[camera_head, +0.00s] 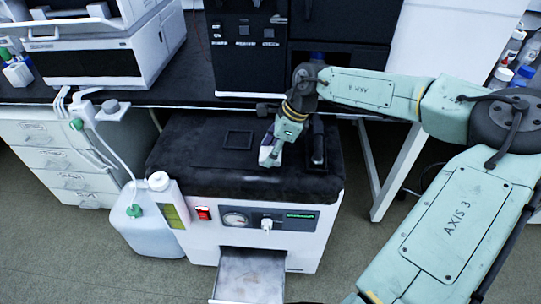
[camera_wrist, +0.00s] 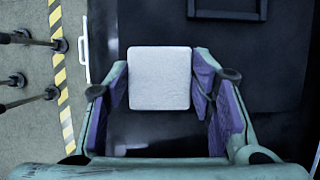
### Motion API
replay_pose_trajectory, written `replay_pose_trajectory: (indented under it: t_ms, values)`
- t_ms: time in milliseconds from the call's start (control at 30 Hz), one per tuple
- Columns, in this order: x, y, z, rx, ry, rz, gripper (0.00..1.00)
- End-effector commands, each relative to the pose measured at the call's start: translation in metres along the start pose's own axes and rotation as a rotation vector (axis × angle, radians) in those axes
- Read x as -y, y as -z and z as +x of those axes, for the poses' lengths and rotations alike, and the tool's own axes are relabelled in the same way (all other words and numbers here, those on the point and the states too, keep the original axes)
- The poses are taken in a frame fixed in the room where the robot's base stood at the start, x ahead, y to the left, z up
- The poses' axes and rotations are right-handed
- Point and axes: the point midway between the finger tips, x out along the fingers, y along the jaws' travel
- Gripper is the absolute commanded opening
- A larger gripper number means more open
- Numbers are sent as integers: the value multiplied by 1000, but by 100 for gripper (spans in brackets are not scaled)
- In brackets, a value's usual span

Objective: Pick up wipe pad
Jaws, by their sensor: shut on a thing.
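The wipe pad (camera_wrist: 159,78) is a white square with rounded corners. In the wrist view it sits between the two purple-lined fingers of my gripper (camera_wrist: 160,92), which are shut on it at its left and right sides. In the head view my gripper (camera_head: 270,158) points down over the black top of the white machine, right of centre. A small pale patch shows at the fingertips there, but the pad is largely hidden by the fingers. I cannot tell how far the pad is above the black top.
The white machine (camera_head: 200,240) has a black top (camera_head: 190,150) with a raised square outline (camera_head: 238,139) left of my gripper. A dark upright cylinder (camera_head: 318,145) stands close on the right. A white jug (camera_head: 150,215) with tubing is at the machine's left. A tray (camera_head: 248,275) sticks out in front.

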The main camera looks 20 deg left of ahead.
Motion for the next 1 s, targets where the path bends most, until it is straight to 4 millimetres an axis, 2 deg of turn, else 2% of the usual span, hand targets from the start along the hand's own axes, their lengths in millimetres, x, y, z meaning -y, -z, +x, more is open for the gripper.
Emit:
replay_pose_trajectory:
  t_ms: [100, 433, 700, 1000]
  values:
    - [0, 0, 0, 0, 0, 0, 32]
    - [0, -2, -5, 0, 1, 0, 32]
    - [0, -12, -33, 0, 3, 1, 32]
    - [-74, 0, -42, -1, 1, 1, 32]
